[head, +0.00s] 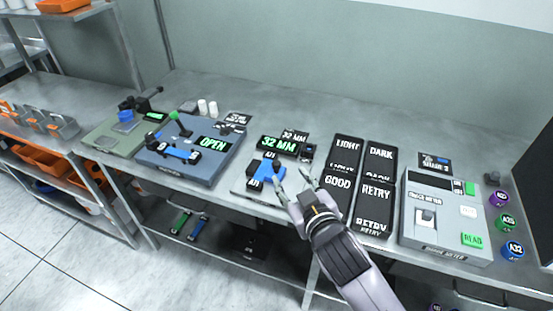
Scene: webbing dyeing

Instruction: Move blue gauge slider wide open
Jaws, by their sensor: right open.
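The gauge (248,187) lies near the front edge of the bench, below a black display (278,147) reading "32 MM". Its blue slider (271,172) sits at its right part, beside a small black block. My right gripper (294,180) is open, with its fingertips just right of the blue slider, pointing away from me. Whether a fingertip touches the slider I cannot tell. My left gripper is not in view.
Black sorting trays (338,187) marked LIGHT, DARK, GOOD and RETRY lie right of the gripper. A grey shade meter (448,222) stands further right, with coloured spools (508,223) beyond. A blue machine (172,169) showing "OPEN" stands left.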

